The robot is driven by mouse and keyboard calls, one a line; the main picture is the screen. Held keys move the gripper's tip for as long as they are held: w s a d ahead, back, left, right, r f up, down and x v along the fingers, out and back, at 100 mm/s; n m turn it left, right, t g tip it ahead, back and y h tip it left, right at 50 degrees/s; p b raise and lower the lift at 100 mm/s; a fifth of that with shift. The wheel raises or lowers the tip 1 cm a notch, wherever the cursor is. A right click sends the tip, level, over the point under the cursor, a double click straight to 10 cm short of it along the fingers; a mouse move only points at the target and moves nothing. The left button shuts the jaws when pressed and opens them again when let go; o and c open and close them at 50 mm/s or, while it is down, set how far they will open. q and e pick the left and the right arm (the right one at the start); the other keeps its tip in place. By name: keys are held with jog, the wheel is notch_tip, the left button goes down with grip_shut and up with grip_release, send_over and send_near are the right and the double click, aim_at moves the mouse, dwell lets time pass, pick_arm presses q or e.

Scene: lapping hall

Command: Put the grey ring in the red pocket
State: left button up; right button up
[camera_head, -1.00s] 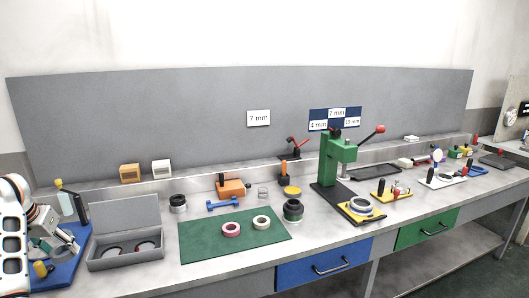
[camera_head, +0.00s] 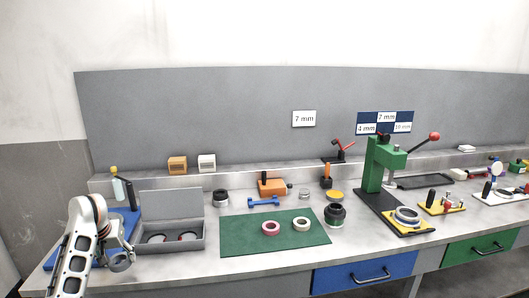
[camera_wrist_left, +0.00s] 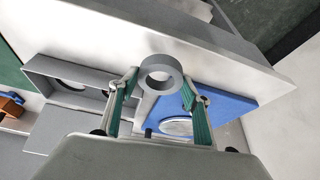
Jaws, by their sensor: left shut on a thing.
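My left gripper (camera_head: 121,256) is shut on the grey ring (camera_head: 120,265) at the left end of the bench, above the blue board. In the left wrist view the grey ring (camera_wrist_left: 146,66) sits between the fingertips (camera_wrist_left: 160,84), its hole visible, clear of the surfaces below. The open grey case (camera_head: 172,251) stands just right of the gripper and holds two round pockets (camera_head: 155,239) partly hidden by its front wall. Red traces show at the pockets, but I cannot tell which one is red. My right gripper is not in view.
The case's raised lid (camera_head: 170,205) stands behind the pockets. The green mat (camera_head: 240,246) with a pink ring (camera_head: 270,229) and a cream ring (camera_head: 301,225) lies further right.

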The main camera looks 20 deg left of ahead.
pick_arm(q)
jog(key=d+f+n+g+y, duration=0.1)
jog(key=d+f+n, duration=0.25)
jog(key=d, duration=0.95)
jog(key=w+d+r+m+t+h, duration=0.1)
jog(key=w+d+r+m, duration=0.2)
jog(key=d, duration=0.4)
jog(key=w+d+r+m+h, duration=0.1)
jog(key=d+r+m, duration=0.1)
jog(key=d+r, duration=0.45)
jog(key=s+d+r+m+h+p, duration=0.1)
jog(key=s+d+r+m+p, duration=0.1)
jog(key=d, duration=0.6)
jog(key=s+d+r+m+p, duration=0.2)
jog(key=s+d+r+m, duration=0.2)
jog(key=d+r, duration=0.2)
jog(key=d, duration=0.2)
jog(key=shift+s+d+t+h+p, duration=0.15)
jog(key=shift+d+t+h+p, duration=0.15)
jog(key=shift+t+h+p, duration=0.1)
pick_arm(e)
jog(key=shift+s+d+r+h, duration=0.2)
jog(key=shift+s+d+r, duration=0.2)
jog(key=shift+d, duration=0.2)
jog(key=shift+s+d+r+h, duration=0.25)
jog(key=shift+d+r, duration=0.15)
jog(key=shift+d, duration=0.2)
